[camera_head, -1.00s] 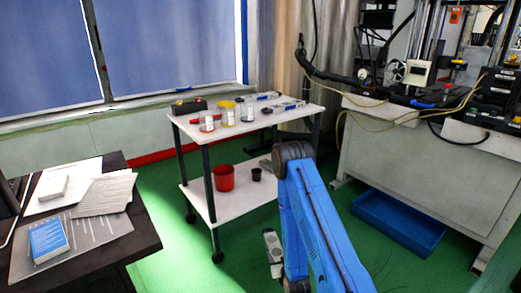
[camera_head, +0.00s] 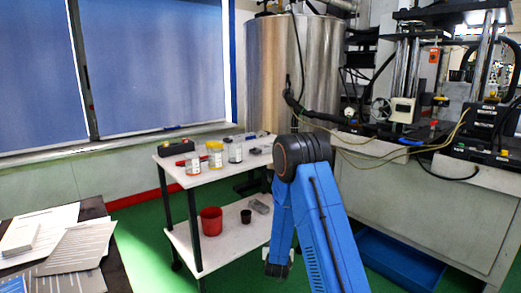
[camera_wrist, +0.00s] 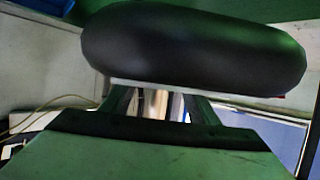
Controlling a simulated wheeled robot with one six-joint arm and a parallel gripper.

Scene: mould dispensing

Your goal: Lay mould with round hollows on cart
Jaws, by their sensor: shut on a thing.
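The white two-shelf cart (camera_head: 218,174) stands left of my blue arm in the head view. My gripper (camera_wrist: 160,100) shows in the wrist view, its two dark fingers reaching to a long dark thing with rounded ends and a pale lower edge, which I take as the held mould (camera_wrist: 195,48). Its hollows are not visible, so I cannot tell their shape. A small grey block (camera_head: 259,206) lies on the cart's lower shelf.
Several jars, including a yellow-lidded jar (camera_head: 215,156), and a dark box (camera_head: 177,147) stand on the cart top. A red pot (camera_head: 211,221) and a small dark cup (camera_head: 246,216) are below. A paper-covered table (camera_head: 115,262) is at left; a machine bench (camera_head: 440,205) is at right.

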